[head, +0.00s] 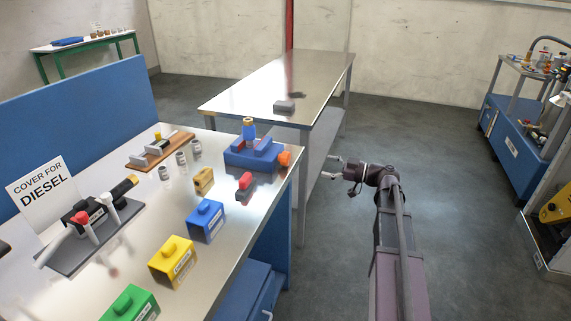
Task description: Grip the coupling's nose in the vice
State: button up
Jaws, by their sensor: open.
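A blue vice (240,158) with an orange end piece (284,158) stands at the far right corner of the steel workbench. An upright blue part with a brass-coloured ring on top, seemingly the coupling (249,131), stands at the vice's jaws. Its lower end is hidden, and I cannot tell whether the jaws are tight on it. My gripper (332,167) is open and empty. It is out over the floor, right of the workbench and apart from the vice, with its fingers pointing left.
Blue, yellow and green boxes (206,222) line the workbench's near edge. A red and dark piece (245,186), a brass block (204,180) and small metal cylinders lie near the vice. A valve assembly (90,232) is at left. A second steel table (285,85) stands behind.

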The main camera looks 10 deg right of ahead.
aim_at(289, 159)
jog(key=shift+a, duration=0.15)
jog(key=shift+x, duration=6.8)
jog(key=c, duration=1.1)
